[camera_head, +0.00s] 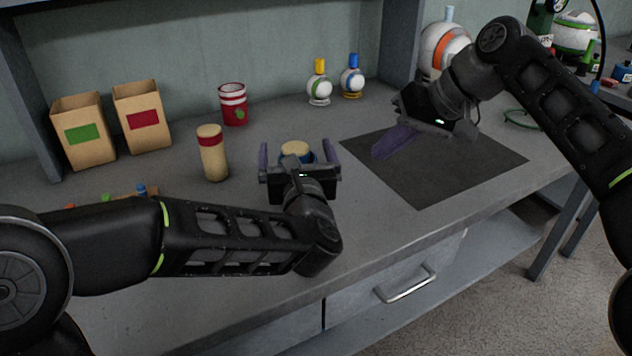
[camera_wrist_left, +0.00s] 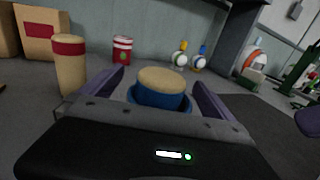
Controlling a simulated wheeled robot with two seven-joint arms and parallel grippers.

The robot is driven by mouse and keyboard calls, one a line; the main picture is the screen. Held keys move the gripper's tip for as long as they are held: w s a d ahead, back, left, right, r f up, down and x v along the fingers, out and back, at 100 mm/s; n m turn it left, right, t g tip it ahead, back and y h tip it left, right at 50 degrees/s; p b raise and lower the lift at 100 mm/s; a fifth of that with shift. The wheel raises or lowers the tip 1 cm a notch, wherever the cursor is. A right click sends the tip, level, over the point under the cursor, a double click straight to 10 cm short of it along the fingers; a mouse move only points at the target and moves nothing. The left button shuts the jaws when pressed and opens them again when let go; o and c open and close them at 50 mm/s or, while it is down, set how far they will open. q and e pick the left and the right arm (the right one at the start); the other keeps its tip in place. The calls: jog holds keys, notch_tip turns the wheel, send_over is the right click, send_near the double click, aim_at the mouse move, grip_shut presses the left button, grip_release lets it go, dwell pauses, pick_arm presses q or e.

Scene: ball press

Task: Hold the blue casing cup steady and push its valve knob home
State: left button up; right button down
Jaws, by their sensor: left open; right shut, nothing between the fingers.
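The blue casing cup (camera_wrist_left: 158,101) stands on the table between the open fingers of my left gripper (camera_wrist_left: 158,88), seen in the left wrist view. A tan round top sits on it. In the head view the cup (camera_head: 309,157) is mostly hidden behind the left gripper (camera_head: 299,150), with its tan top (camera_head: 295,147) showing. I cannot tell whether either finger touches the cup. My right gripper (camera_head: 380,152) is shut and empty, above the dark mat to the right. I cannot make out the valve knob for certain.
A tan cylinder with a red band (camera_head: 212,155) stands left of the cup. Two cardboard boxes (camera_head: 84,133), a red-and-white cup (camera_head: 233,104) and two small round bottles (camera_head: 319,88) stand further back. The dark mat (camera_head: 470,165) is bare at the right.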

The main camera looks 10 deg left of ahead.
pick_arm(q)
jog(key=v, duration=1.2)
dwell(0.3)
